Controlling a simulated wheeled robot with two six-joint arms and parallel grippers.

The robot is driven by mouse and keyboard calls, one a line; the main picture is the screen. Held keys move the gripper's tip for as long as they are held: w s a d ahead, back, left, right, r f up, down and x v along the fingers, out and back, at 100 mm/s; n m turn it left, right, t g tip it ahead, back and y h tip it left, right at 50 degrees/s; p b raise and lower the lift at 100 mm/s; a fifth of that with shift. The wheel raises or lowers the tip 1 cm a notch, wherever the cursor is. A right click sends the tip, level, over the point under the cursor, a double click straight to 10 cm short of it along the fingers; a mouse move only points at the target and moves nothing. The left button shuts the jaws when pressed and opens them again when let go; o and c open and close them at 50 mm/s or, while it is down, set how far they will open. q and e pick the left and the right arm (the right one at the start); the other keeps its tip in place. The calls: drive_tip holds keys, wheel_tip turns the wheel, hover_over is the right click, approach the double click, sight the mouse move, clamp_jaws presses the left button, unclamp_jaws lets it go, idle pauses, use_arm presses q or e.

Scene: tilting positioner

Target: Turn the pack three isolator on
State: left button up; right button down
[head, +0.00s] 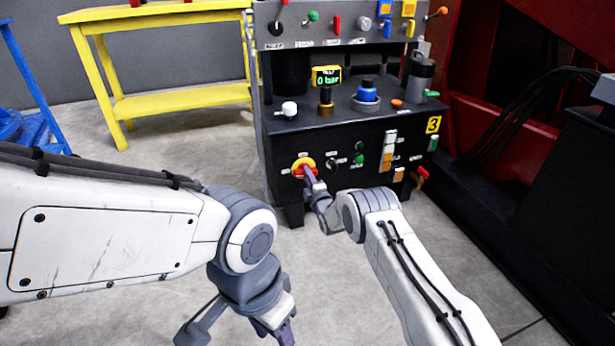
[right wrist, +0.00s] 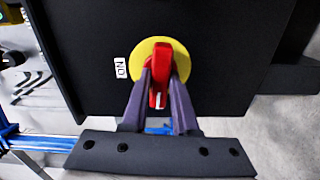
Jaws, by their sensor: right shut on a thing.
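The pack three isolator is a red rotary handle on a round yellow plate (head: 304,163), at the lower left of the black pack's front panel. In the right wrist view the red handle (right wrist: 161,68) stands out from the yellow plate (right wrist: 182,62), with a small "ON" label (right wrist: 121,68) beside the plate. My right gripper (head: 311,178) is shut on the red handle, one finger on each side of it. My left gripper (head: 235,335) is at the bottom of the head view, low over the floor and away from the pack; its fingers look spread, with nothing between them.
The black pack (head: 345,133) carries a yellow "3" label (head: 433,125), a "0 bar" display (head: 327,76), and several knobs and switches. A grey panel (head: 350,25) with levers stands above. A yellow table (head: 180,100) stands behind left. Red machinery (head: 500,130) is at right.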

drive_tip(key=shift+f+m+p, duration=0.1)
drive_tip(key=shift+m+p, duration=0.25)
drive_tip(key=shift+m, duration=8.05)
drive_tip(key=c, duration=0.7)
unclamp_jaws()
